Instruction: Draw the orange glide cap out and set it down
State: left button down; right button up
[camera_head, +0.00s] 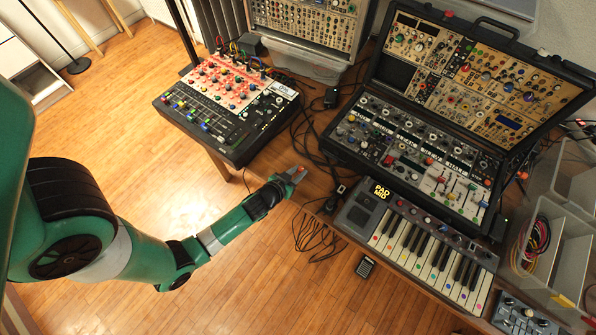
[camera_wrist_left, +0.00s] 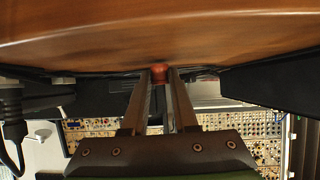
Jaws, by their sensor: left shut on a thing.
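My left gripper (camera_head: 297,174) is at the table's near edge in the head view, between the mixer and the keyboard. Its two fingers show in the left wrist view (camera_wrist_left: 159,84), shut on a small orange-red cap, the glide cap (camera_wrist_left: 159,73). The cap sits between the fingertips, right by the brown wooden surface (camera_wrist_left: 160,35); I cannot tell whether it touches it. In the head view the cap is only a tiny reddish spot at the fingertips. My right gripper is in neither view.
An open synth case (camera_head: 415,160) lies behind. Black cables (camera_head: 318,235) hang over the table edge. A small black device (camera_head: 365,266) lies below the keyboard.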

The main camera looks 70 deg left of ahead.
pick_arm(q)
jog(key=shift+f, duration=0.1)
jog(key=c, duration=0.6)
grip_release()
jog(key=p+v, duration=0.1)
jog(key=v, duration=1)
jog(key=shift+s+p, duration=0.3)
jog(key=shift+d, duration=0.15)
